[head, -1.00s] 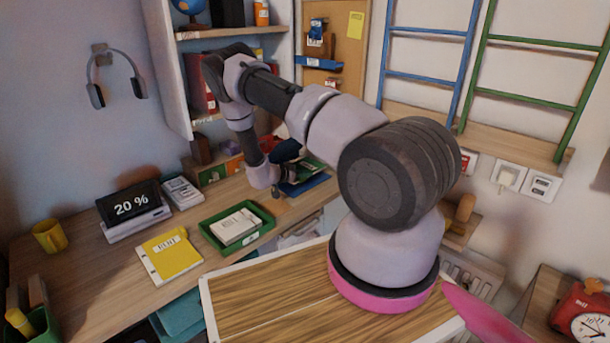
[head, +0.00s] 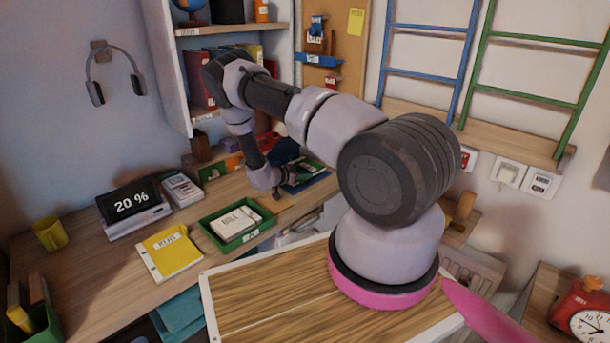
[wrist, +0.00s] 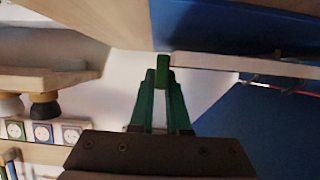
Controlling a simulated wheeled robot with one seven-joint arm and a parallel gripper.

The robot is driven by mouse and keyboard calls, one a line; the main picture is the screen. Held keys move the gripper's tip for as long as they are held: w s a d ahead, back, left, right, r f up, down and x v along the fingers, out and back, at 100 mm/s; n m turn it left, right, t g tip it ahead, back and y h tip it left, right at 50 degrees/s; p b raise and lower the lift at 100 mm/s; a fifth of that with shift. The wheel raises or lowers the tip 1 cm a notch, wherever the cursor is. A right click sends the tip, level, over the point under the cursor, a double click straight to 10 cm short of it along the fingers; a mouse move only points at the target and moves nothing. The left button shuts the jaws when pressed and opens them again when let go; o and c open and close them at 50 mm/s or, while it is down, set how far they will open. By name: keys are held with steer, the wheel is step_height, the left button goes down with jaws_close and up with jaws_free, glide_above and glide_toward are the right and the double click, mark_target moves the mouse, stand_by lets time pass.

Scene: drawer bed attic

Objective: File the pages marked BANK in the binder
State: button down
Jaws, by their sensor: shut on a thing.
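The blue binder (head: 312,184) lies at the back right of the desk, partly hidden by my forearm. In the wrist view a broad blue surface (wrist: 265,28) with a pale edge is close in front of my gripper. My gripper (wrist: 161,72) has green fingers close together, shut at the end of that pale edge, seemingly on the blue binder's cover. The exact grip is hard to see. A green tray (head: 212,236) stands on the desk with a white page (head: 236,221) on top, whose label looks like BILL. I see no page that reads BANK.
A yellow RENT folder (head: 171,252), a display showing 20 % (head: 131,205) and a yellow mug (head: 50,234) stand on the desk to the left. A shelf (head: 232,30) rises behind my arm. Bare desk lies left of the RENT folder.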

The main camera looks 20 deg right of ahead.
steer(key=shift+f, duration=0.65)
steer(key=c, duration=0.8)
jaws_free()
steer(key=v, duration=1)
steer(key=shift+s+a+r, duration=0.2)
steer(key=shift+a, duration=0.15)
